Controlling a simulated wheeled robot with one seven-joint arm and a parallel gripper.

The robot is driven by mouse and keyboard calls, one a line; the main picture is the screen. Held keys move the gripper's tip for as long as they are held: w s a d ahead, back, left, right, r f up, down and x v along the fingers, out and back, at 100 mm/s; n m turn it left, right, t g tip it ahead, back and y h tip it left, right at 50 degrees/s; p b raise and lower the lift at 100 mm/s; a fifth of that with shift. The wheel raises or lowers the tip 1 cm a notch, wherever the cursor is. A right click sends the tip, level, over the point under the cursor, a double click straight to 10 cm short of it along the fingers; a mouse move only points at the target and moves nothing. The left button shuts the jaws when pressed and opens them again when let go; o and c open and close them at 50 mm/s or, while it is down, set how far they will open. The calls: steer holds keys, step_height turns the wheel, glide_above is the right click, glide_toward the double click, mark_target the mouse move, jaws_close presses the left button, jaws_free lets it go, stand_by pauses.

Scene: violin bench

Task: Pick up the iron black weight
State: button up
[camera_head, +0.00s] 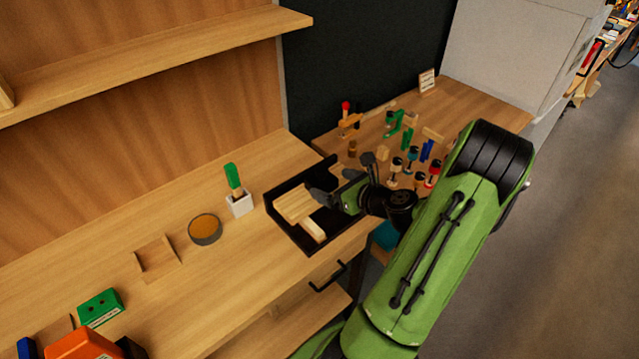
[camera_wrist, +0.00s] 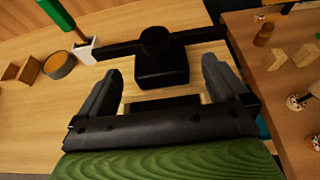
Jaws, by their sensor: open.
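The iron black weight (camera_wrist: 161,68), a dark block with a round knob on top, stands upright in the wrist view. It is straight ahead of my gripper (camera_wrist: 162,76), with one dark finger on each side of it in the picture. The fingers are wide apart and a gap shows beside each; whether the weight is fully between them I cannot tell. In the head view my gripper (camera_head: 343,180) is over the right part of the black tray (camera_head: 283,225). The weight cannot be clearly made out there, among the dark fingers.
Light wooden pieces (camera_head: 295,204) lie in the tray. Left of it stand a white cup (camera_head: 240,206) with a green-handled tool and a round bowl (camera_head: 205,230). A second table (camera_head: 480,105) on the right holds several clamps and small bottles. A shelf (camera_head: 150,55) overhangs the bench's back left.

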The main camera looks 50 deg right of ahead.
mark_target(324, 179)
steer(key=b+x, duration=0.1)
steer(key=x, duration=0.4)
steer(key=shift+w+f, duration=0.15)
steer(key=shift+w, duration=0.2)
steer(key=shift+s, duration=0.1)
steer(key=shift+c, duration=1)
jaws_close()
steer(key=shift+r, duration=0.25)
